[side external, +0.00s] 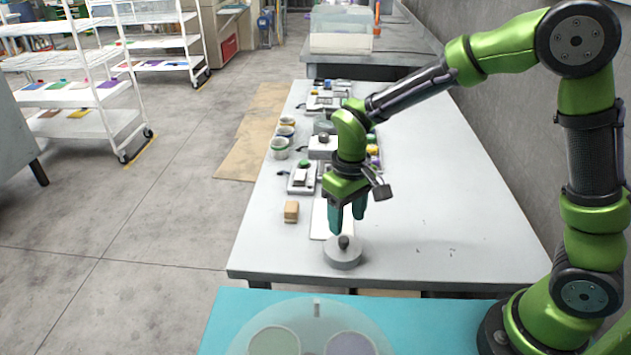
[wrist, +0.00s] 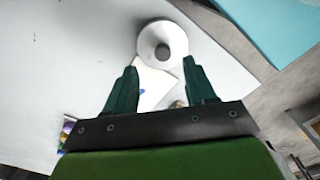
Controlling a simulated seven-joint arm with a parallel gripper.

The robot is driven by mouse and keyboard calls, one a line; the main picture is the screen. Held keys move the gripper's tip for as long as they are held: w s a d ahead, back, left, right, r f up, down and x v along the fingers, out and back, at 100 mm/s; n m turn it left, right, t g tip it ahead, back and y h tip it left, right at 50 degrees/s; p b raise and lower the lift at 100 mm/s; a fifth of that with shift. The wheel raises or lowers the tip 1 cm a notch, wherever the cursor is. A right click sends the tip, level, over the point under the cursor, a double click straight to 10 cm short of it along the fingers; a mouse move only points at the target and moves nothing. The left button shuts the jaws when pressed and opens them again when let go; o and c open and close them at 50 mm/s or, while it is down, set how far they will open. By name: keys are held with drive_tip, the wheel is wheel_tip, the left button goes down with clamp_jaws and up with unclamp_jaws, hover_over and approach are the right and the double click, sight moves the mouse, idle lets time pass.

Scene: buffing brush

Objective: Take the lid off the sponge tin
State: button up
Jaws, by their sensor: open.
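The sponge tin (side external: 342,258) is a round grey tin near the front edge of the grey table, with a dark knob (side external: 344,242) on its lid. In the wrist view the lid (wrist: 151,36) shows as a pale disc with the dark knob (wrist: 162,52) at its middle, beyond my fingertips. My gripper (side external: 347,226) is open and empty, its dark green fingers pointing down just above the tin. The wrist view shows the two fingers (wrist: 160,65) apart, with nothing between them. I cannot make out a seam between lid and tin.
A small tan block (side external: 291,211) stands left of the tin, beside a white sheet (side external: 319,222). Several cups (side external: 280,148) and small devices line the table's left side behind. The table's right side (side external: 455,215) is clear. A teal surface (side external: 450,318) lies in front.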

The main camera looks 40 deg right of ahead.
sight(344, 239)
drive_tip(key=f, duration=0.5)
drive_tip(key=shift+a+f, duration=0.2)
drive_tip(key=shift+f, duration=0.1)
drive_tip(key=shift+c, duration=0.3)
clamp_jaws()
